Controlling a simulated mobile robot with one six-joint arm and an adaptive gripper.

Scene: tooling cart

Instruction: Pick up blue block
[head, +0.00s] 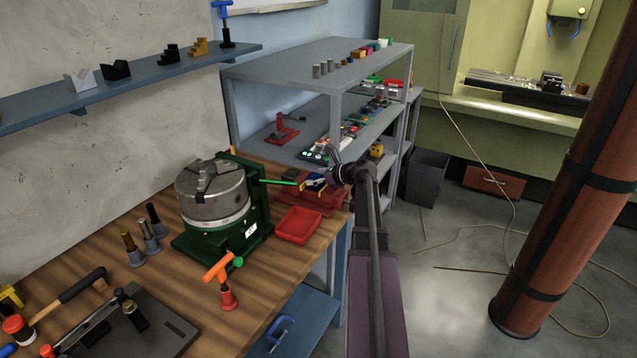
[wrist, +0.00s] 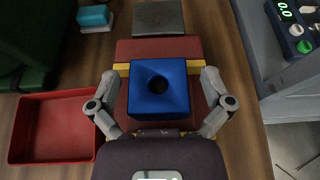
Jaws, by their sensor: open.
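The blue block (wrist: 157,101) has a round dark hole in its face and sits over a red fixture with yellow parts (wrist: 190,47) in the wrist view. My gripper (wrist: 160,84) is open, with one finger on each side of the block and a visible gap at both sides near the tips. In the head view the block (head: 315,181) is small and partly covered by my gripper (head: 333,173), above the red fixture (head: 316,202) at the right end of the wooden bench. The block's underside is hidden.
A red tray (head: 298,225) lies just in front of the fixture; it also shows in the wrist view (wrist: 20,148). A green-based chuck (head: 212,190) with a green-handled lever (head: 278,182) stands to the left. The grey shelf rack (head: 290,76) is behind.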

